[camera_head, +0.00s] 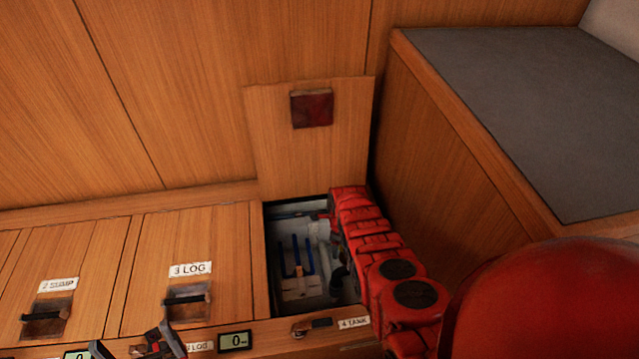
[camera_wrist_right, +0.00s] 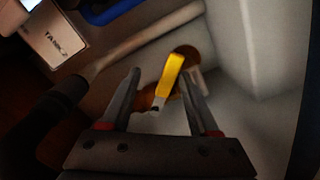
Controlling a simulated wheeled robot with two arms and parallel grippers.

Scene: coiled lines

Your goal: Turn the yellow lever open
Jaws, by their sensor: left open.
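The yellow lever (camera_wrist_right: 170,76) shows in the right wrist view, standing tilted over a round orange-brown opening or fitting. My right gripper (camera_wrist_right: 160,76) is open, its two fingers on either side of the lever. The lever is closer to the right finger, with a clear gap to the left one; I cannot tell whether it touches. In the head view my red right arm reaches into the open tank compartment (camera_head: 283,211), hiding the lever and the right gripper. My left gripper (camera_head: 135,344) is open and empty at the bottom edge of the head view, in front of the lockers.
The raised hatch lid (camera_head: 270,130) leans on the back wall. The closed 3 LOG lid (camera_head: 228,240) lies to the left. A blue rack (camera_head: 297,262) stands in the compartment. A TANK 2 label (camera_wrist_right: 56,42), a pale pipe and a white wall (camera_wrist_right: 270,45) crowd the right gripper.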

